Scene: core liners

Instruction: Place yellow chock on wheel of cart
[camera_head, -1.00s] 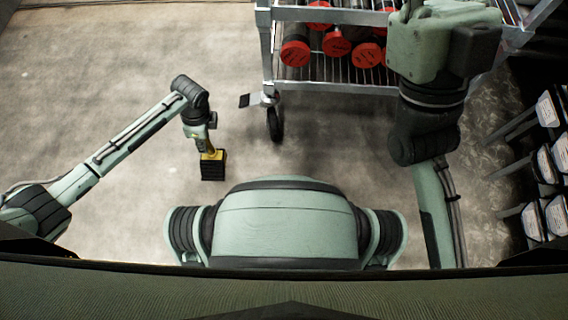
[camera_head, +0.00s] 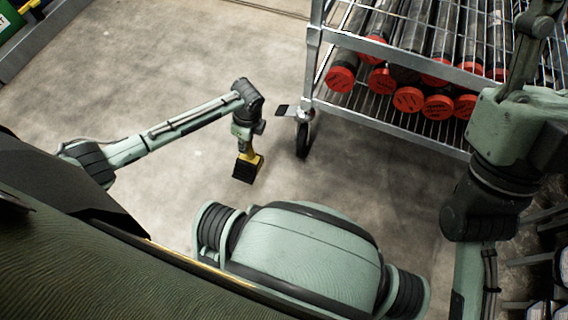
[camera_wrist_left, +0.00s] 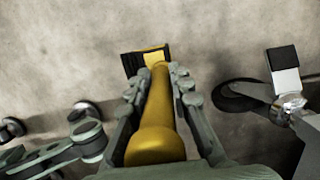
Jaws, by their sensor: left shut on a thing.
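The yellow chock (camera_head: 247,168), with a black ribbed block and a yellow handle, is held by my left gripper (camera_head: 243,146). In the left wrist view, the gripper (camera_wrist_left: 156,86) is shut around the yellow handle (camera_wrist_left: 156,125), with the black block (camera_wrist_left: 135,62) beyond the fingertips. The cart (camera_head: 420,125) is a metal wire rack. Its near caster wheel (camera_head: 302,138) is black and stands to the right of the chock, apart from it. The wheel also shows at the right of the left wrist view (camera_wrist_left: 238,95). My right gripper is out of view.
Several dark tubes with red caps (camera_head: 408,99) lie on the cart's shelves. A flat dark pedal (camera_head: 287,110) sticks out beside the wheel. Bare concrete floor (camera_head: 170,75) lies left of the cart. Dark racks stand at the lower right.

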